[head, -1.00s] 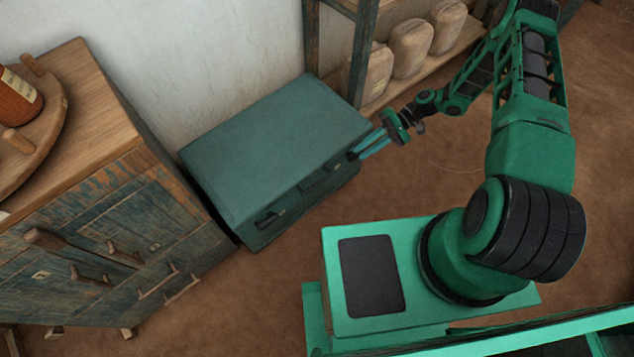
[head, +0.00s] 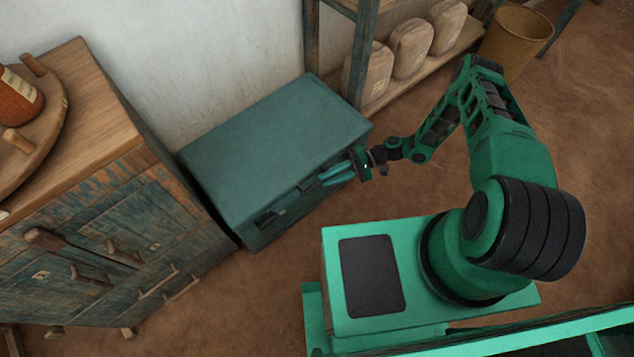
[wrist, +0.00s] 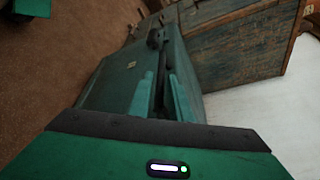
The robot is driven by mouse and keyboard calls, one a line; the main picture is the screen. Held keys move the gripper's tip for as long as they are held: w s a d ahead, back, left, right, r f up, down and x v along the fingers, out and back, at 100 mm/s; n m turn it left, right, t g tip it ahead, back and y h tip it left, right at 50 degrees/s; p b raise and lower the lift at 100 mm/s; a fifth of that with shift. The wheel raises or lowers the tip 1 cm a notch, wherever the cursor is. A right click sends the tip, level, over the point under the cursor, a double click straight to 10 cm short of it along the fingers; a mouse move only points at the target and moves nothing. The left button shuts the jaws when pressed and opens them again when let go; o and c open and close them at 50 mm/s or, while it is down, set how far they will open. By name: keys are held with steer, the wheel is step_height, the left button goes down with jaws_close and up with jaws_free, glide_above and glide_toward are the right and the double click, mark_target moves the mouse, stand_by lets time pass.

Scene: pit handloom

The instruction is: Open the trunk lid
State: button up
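The teal trunk (head: 325,203) stands on the floor against the white wall. Its flat lid (head: 270,150) is down, and dark fittings (head: 268,219) show on its front face. The trunk front (wrist: 118,75) also fills the middle of the wrist view, with a dark fitting (wrist: 155,38) farther along. My gripper (head: 338,174) is at the right part of the trunk's front, near the lid's front edge. In the wrist view its two teal fingers (wrist: 163,95) are apart, with a dark strip of the trunk's edge between them. Whether they touch it I cannot tell.
A worn wooden cabinet (head: 115,230) stands close to the trunk's left. A shelf (head: 400,90) with several wrapped bundles stands behind right, and a brown bin (head: 515,40) is beyond it. The brown floor (head: 240,300) in front of the trunk is clear.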

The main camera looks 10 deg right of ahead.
mark_target(318, 182)
steer(key=shift+x, duration=2.15)
